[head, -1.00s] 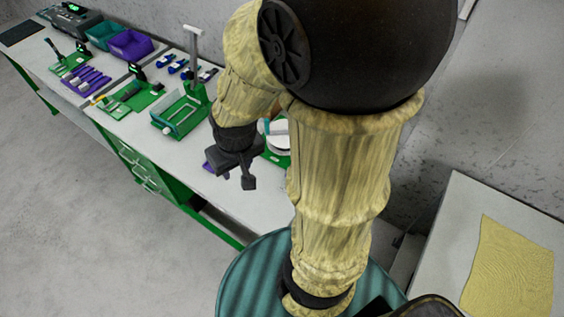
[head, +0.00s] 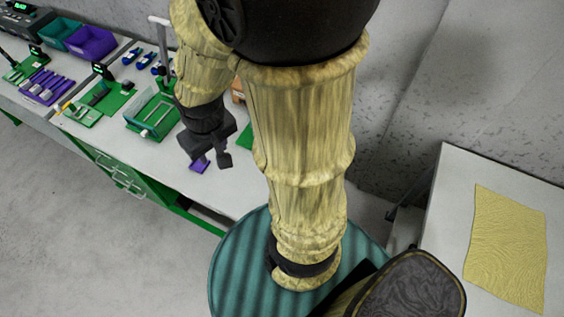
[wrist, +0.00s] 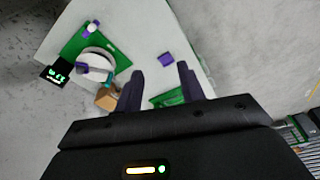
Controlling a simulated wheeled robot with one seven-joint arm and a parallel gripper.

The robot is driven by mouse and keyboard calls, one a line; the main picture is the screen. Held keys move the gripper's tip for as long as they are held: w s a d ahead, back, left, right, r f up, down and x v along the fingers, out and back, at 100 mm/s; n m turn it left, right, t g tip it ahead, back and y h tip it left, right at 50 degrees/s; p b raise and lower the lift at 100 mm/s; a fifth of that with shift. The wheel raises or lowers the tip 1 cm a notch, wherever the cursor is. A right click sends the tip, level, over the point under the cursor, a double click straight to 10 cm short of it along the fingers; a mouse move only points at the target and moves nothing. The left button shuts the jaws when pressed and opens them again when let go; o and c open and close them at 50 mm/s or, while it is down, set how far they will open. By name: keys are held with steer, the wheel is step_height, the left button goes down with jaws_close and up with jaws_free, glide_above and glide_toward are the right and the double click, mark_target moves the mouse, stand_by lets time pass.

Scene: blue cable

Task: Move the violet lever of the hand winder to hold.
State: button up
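In the wrist view the likely hand winder shows at upper left: a green base (wrist: 112,48) with a round white drum (wrist: 97,66). Small violet parts sit at the drum's left side (wrist: 82,67) and near a white knob at the base's far end (wrist: 94,24). I cannot tell which is the lever, nor its setting. In the head view my arm hides most of this station; only a green edge (head: 245,139) shows. My gripper (wrist: 162,80) is open and empty, above the bench and apart from the winder. It also shows in the head view (head: 211,164).
A small violet block (wrist: 165,58) lies on the white bench. A lit display (wrist: 57,73) and a brown box (wrist: 107,98) are beside the drum. A green framed fixture (head: 152,115), tool stations and a violet bin (head: 91,42) stand farther left. A yellow sheet lies on the right table (head: 508,245).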

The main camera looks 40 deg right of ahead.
steer(key=w+d+f+n+g+h+b, duration=0.2)
steer(key=f+n+g+h+b, duration=0.1)
steer(key=f+b, duration=0.4)
steer(key=w+d+f+n+g+h+b, duration=0.2)
steer(key=f+n+h+b, duration=0.3)
steer(key=f, duration=0.9)
steer(key=w+d+f+n+g+h+b, duration=0.2)
steer(key=w+f+n+g+h+b, duration=0.1)
steer(key=f+h+b, duration=0.5)
steer(key=shift+w+f+n+g+b, duration=0.15)
steer(key=shift+f+n+g+b, duration=0.2)
steer(key=shift+f, duration=0.35)
steer(key=shift+w+f+n+g+b, duration=0.15)
steer(key=shift+f+n+g, duration=0.2)
steer(key=shift+f+n, duration=0.3)
steer(key=shift+w+a+f+h, duration=0.1)
steer(key=shift+w+h, duration=0.15)
steer(key=shift+h, duration=0.05)
steer(key=p+x, duration=0.1)
steer(key=x, duration=1.6)
steer(key=shift+d+p, duration=0.3)
steer(key=shift+p, duration=0.1)
